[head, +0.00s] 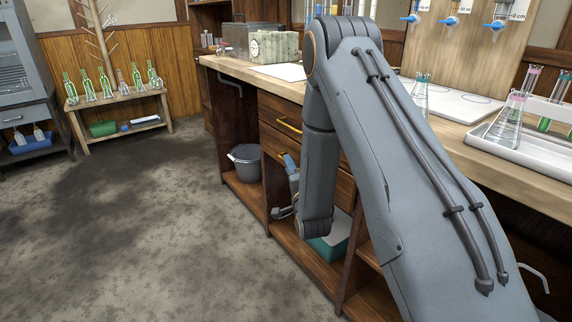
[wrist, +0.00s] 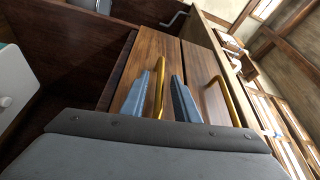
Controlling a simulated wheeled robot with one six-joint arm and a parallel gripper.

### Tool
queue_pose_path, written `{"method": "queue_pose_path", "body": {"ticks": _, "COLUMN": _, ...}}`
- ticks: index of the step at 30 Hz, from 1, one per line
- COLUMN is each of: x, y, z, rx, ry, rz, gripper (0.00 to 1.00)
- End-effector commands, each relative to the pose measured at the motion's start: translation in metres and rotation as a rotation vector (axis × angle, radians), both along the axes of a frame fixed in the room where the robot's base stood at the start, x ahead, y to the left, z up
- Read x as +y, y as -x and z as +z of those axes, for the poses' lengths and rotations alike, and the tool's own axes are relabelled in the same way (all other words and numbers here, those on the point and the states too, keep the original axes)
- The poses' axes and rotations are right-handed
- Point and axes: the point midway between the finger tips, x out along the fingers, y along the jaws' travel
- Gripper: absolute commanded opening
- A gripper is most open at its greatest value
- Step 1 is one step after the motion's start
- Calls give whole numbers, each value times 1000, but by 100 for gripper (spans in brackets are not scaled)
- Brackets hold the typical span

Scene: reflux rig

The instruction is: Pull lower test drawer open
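The lower test drawer (wrist: 137,68) has a brown wooden front and a brass bar handle (wrist: 159,92); the wrist view is turned sideways, so it lies left of the upper drawer. My gripper (wrist: 167,73) has its two blue fingers apart, one on each side of the lower handle. I cannot tell whether either finger touches the handle. The lower drawer front looks about level with the upper one.
The upper drawer (wrist: 198,68) has its own brass handle (wrist: 220,100), also seen in the head view (head: 289,126). A grey bucket (head: 246,163) and a teal box (head: 328,247) sit on the low shelf. Glassware stands on the worktop (head: 235,68). The floor (head: 140,220) to the left is clear.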

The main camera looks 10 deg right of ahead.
Motion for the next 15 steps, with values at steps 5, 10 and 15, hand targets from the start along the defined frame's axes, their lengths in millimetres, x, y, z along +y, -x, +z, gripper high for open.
{"method": "queue_pose_path", "body": {"ticks": 5, "x": 1, "y": -22, "z": 1, "rx": -1, "ry": 0, "rz": 1, "gripper": 28}}
{"method": "queue_pose_path", "body": {"ticks": 10, "x": 2, "y": -29, "z": 2, "rx": 0, "ry": 0, "rz": 2, "gripper": 28}}
{"method": "queue_pose_path", "body": {"ticks": 15, "x": 2, "y": -30, "z": 2, "rx": 1, "ry": 0, "rz": 2, "gripper": 28}}
